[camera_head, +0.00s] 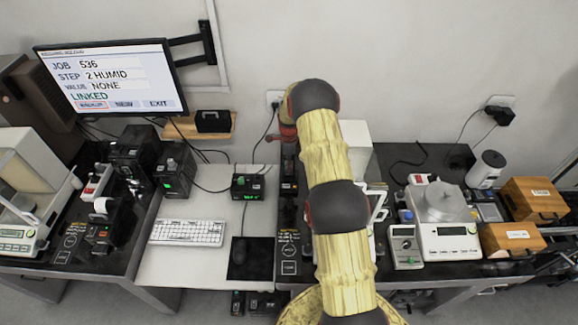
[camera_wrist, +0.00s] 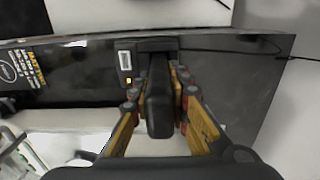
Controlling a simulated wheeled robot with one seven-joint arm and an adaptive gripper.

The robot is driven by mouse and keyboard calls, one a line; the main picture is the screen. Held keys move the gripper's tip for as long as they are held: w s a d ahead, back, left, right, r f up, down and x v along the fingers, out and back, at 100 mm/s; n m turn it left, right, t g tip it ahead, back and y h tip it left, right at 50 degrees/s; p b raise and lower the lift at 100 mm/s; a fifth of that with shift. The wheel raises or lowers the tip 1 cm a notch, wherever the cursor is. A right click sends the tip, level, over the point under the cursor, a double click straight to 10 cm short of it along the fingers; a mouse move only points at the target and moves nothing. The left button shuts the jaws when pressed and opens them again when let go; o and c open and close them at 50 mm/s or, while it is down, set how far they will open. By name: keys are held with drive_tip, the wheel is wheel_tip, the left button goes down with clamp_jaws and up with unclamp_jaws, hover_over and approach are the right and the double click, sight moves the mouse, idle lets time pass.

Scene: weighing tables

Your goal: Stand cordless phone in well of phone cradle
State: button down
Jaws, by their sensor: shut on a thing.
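My gripper (camera_wrist: 158,92) is shut on the black cordless phone (camera_wrist: 158,108), with its yellow fingers on either side of it. In the wrist view the phone's far end overlaps a dark block (camera_wrist: 157,45) on the black bench top, which looks like the phone cradle. A small panel with a pale screen and an orange light (camera_wrist: 125,68) is just left of it. I cannot tell whether the phone touches the block or is in its well. In the head view my gripper (camera_head: 287,133) is partly hidden beside my arm, above the narrow black bench strip.
A keyboard (camera_head: 187,232) and a green-lit box (camera_head: 248,187) are left of my arm. A balance (camera_head: 447,238) and wooden boxes (camera_head: 535,198) stand to the right. A monitor (camera_head: 115,77) is at the back left. The wall is close behind the gripper.

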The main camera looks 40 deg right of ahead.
drive_tip(key=c, duration=1.7)
unclamp_jaws()
drive_tip(key=o, duration=0.4)
drive_tip(key=shift+o, duration=1.2)
drive_tip(key=shift+r, duration=0.1)
drive_tip(key=shift+r+p, duration=1.3)
drive_tip(key=shift+r, duration=2.35)
